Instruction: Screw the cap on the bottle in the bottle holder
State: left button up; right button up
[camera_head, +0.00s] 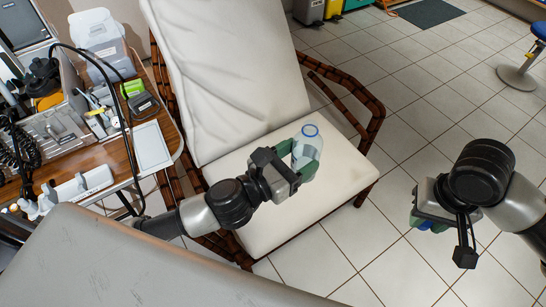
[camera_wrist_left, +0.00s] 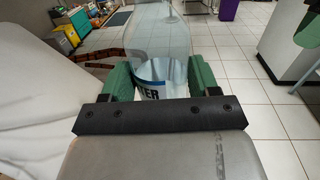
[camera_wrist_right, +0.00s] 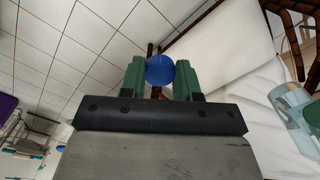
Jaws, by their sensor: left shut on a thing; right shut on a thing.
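A clear bottle (camera_head: 312,149) with a blue ring at its open top is held upright in my left gripper (camera_head: 299,162), above the white chair seat. The left wrist view shows the bottle (camera_wrist_left: 158,45) and its label between the green fingers (camera_wrist_left: 158,78). My right gripper (camera_head: 428,222) is shut on a blue cap (camera_head: 438,227), mostly hidden there by the gripper. The cap (camera_wrist_right: 160,70) shows clearly between the fingertips in the right wrist view. The bottle (camera_wrist_right: 298,110) is at that view's right edge, apart from the cap. I cannot make out a bottle holder.
A white-cushioned chair (camera_head: 230,75) with wooden arms stands behind and below the bottle. A crowded wooden cart (camera_head: 110,155) with dental equipment is at the left. A grey padded surface (camera_head: 130,265) fills the lower left. Tiled floor (camera_head: 400,100) is open at the right.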

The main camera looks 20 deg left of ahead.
pick_arm(q)
jog(key=shift+w+d+r+m+g+h, duration=0.1)
jog(key=shift+w+d+m+g+h, duration=0.3)
jog(key=shift+d, duration=0.2)
jog(key=shift+w+d+m+g+h, duration=0.2)
jog(key=shift+d+m+h, duration=0.1)
jog(key=shift+d+h, duration=0.25)
jog(key=shift+s, duration=0.1)
pick_arm(e)
jog(key=w+a+r+n, duration=0.4)
jog(key=a+r+n, duration=0.1)
jog(key=a+r, duration=0.4)
jog(key=w+a+r+n, duration=0.3)
jog(key=a+r+n, duration=0.2)
jog(key=a+r, duration=0.4)
jog(key=a, duration=0.4)
jog(key=shift+w+a, duration=0.2)
jog(key=shift+w, duration=0.15)
jog(key=shift+f, duration=1.95)
jog(key=shift+f, duration=0.1)
jog(key=shift+f, duration=0.75)
